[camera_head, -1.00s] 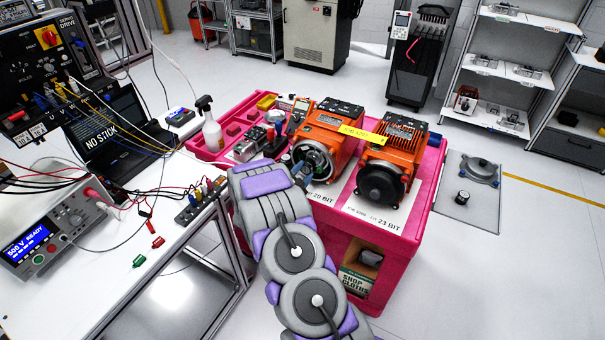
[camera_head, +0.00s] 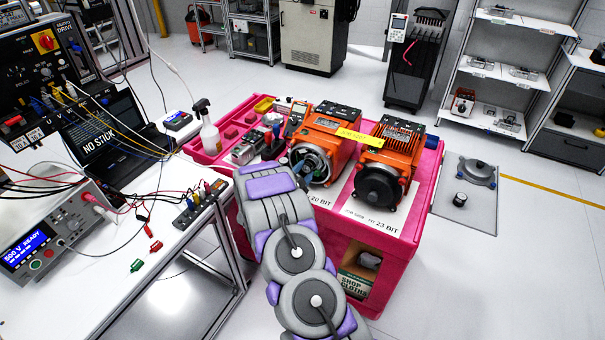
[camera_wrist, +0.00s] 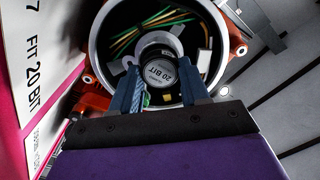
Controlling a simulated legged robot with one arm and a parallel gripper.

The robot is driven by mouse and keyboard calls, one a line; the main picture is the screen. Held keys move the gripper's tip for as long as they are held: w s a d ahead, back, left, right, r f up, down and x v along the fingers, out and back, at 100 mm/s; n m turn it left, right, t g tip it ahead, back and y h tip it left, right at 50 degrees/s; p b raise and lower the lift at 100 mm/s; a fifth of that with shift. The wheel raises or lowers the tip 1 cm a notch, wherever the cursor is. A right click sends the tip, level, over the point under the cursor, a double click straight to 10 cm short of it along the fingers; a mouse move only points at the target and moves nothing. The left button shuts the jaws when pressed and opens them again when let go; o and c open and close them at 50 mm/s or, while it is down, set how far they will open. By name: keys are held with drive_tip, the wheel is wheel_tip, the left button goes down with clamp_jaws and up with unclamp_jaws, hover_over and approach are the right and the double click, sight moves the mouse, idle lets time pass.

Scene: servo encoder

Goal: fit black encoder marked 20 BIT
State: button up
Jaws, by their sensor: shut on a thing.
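In the wrist view, the black encoder (camera_wrist: 160,68) shows a round end label reading 20 BIT, upside down. My gripper (camera_wrist: 158,80) has its blue fingers shut on it from both sides. The encoder is at the open round housing of the left orange motor (camera_head: 335,128), with wires behind it inside. I cannot tell how deep it sits. The white card (camera_wrist: 28,62) by this motor reads FIT 20 BIT. In the head view my arm hides the encoder and most of the gripper.
A second orange motor (camera_head: 396,145) with a closed black end cap stands to the right, its card marked FIT 23 BIT. Both stand on a pink cart (camera_head: 425,190). Parts and a spray bottle (camera_head: 207,133) are at the left. A bench with wires (camera_head: 150,225) stands left of my arm.

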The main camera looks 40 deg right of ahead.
drive_tip(key=shift+w+d, duration=0.1)
drive_tip(key=shift+d, duration=0.25)
idle(0.4)
drive_tip(key=o, duration=1.3)
drive_tip(key=shift+c, duration=0.2)
drive_tip(key=shift+c, duration=0.4)
drive_tip(key=shift+a, duration=0.15)
drive_tip(key=b+v, duration=0.2)
drive_tip(key=v, duration=0.5)
drive_tip(key=shift+a+r, duration=0.15)
